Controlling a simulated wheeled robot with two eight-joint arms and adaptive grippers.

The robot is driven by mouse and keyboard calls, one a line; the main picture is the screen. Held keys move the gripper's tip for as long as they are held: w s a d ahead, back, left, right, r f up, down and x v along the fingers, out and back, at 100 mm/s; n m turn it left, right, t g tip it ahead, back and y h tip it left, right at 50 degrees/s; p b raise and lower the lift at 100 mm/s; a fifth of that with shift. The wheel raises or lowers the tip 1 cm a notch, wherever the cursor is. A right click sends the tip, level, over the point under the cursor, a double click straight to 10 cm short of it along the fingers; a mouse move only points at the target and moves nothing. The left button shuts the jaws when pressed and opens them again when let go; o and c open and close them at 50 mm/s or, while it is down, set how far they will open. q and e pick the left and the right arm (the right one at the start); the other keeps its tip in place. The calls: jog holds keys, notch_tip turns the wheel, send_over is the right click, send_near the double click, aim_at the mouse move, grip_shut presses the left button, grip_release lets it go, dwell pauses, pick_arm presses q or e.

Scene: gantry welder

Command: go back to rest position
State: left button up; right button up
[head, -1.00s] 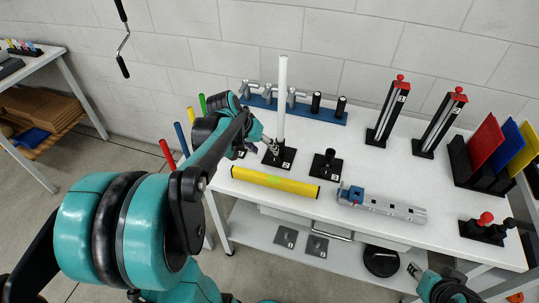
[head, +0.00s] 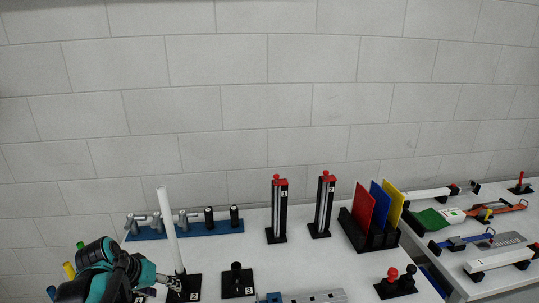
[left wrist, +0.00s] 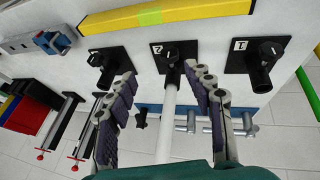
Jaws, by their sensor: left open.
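My left gripper (head: 150,283) is open beside the lower part of a white tube (head: 170,230) at the lower left of the head view. The tube stands in a black holder (head: 190,292) numbered 2 and leans slightly in the picture. In the left wrist view the open fingers (left wrist: 160,72) have the white tube (left wrist: 167,130) in the space between them; I cannot tell whether they touch it. My left arm hides part of the table's left end. My right gripper is out of view.
An empty black holder (head: 237,284) stands right of the tube. A blue rail (head: 215,227) with clamps lies behind. Two red-topped posts (head: 279,210) and a rack of coloured plates (head: 370,233) stand further right. A second table (head: 440,245) adjoins. Bare wall fills the top.

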pick_arm(q)
jog(key=s+d+f+m+t+y, duration=0.1)
jog(key=s+d+f+m+t, duration=0.1)
jog(key=s+d, duration=1)
jog(key=d+m, duration=0.1)
jog(key=d, duration=0.2)
jog(key=shift+f+y, duration=0.2)
jog(key=shift+y, duration=0.1)
